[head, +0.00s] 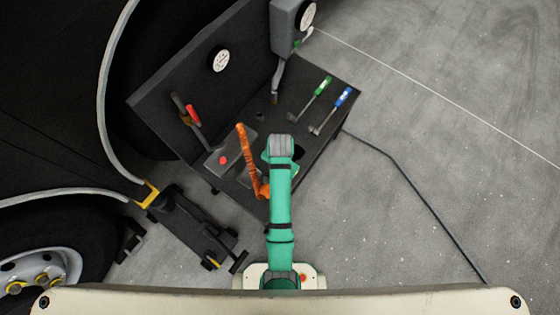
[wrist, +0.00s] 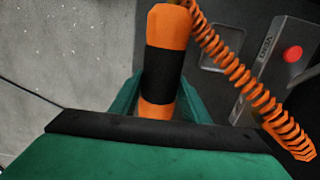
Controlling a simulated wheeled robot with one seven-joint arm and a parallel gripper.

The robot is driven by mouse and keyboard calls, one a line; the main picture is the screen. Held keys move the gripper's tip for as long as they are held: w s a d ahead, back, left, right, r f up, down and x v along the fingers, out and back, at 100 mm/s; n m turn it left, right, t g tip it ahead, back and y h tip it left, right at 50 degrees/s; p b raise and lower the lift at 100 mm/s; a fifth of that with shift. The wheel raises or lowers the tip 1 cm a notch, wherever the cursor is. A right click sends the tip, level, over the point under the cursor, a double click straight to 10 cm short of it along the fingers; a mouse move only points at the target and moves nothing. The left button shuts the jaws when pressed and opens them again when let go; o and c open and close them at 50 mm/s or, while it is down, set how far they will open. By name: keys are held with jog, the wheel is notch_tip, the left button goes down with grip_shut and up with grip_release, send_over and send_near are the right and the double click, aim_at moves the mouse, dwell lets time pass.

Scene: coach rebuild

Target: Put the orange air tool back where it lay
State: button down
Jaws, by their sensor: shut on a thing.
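The orange air tool (wrist: 166,28) shows in the wrist view as an orange cylinder with a wide black band. My gripper (wrist: 160,92) is shut on it, a green finger on each side. Its lower end is hidden behind my gripper's body. An orange coiled hose (wrist: 236,73) runs beside the tool; it also shows in the head view (head: 247,155), left of my green arm. In the head view my arm hides the tool and my fingers.
A gauge post (head: 289,25) stands at the back. A floor jack (head: 185,225) and coach wheel are left.

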jog(key=shift+f, duration=2.55)
jog(key=shift+w, duration=0.15)
jog(key=shift+f, duration=0.45)
jog(key=c, duration=0.9)
grip_release()
jog(key=shift+s, duration=0.2)
notch_tip(320, 180, up, 11)
jog(key=shift+w+f, duration=0.1)
